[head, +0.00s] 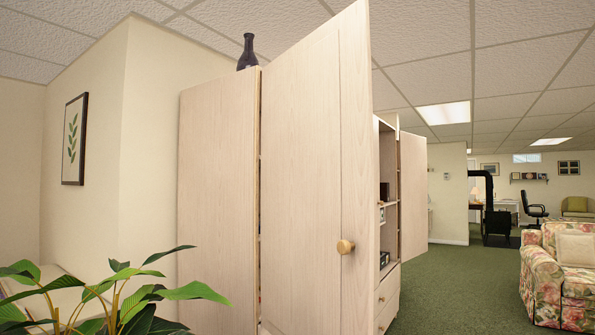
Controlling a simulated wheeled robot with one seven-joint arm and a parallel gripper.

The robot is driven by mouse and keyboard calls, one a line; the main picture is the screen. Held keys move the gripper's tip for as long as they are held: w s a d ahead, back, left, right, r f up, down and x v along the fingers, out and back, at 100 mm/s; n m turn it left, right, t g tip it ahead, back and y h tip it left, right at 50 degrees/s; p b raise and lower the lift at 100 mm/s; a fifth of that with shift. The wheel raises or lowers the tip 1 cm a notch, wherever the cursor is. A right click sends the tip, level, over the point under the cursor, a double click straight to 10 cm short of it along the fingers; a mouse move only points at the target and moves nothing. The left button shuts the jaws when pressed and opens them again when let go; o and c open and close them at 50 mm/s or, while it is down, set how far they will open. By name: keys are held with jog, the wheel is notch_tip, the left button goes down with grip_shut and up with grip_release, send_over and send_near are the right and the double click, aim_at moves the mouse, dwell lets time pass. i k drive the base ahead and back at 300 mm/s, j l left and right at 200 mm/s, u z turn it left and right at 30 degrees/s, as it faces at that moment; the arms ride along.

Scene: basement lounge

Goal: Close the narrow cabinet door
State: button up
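A tall pale-wood cabinet (218,205) stands in the middle of the head view, its plain side panel facing me. A tall, narrow door (300,175) of the same wood stands open at its near end. I see the door's outer face, with a round wooden knob (345,246) near its right edge. A thin dark gap shows between the door's left edge and the side panel. A second door (412,195) stands open farther along the cabinet. The near door hides most of the cabinet's front. My gripper is not in view.
Open shelves (385,215) with small items and drawers (387,295) show between the doors. A dark vase (247,52) stands on top. A leafy plant (120,297) fills the lower left. Green carpet (455,290) is clear up to a floral armchair (557,272).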

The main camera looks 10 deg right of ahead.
aim_at(317, 248)
jog(key=k+l+u, duration=0.15)
jog(key=k+l, duration=0.2)
jog(key=k, duration=0.15)
jog(key=k+l+u, duration=0.15)
jog(key=k+l, duration=0.2)
jog(key=k, duration=0.2)
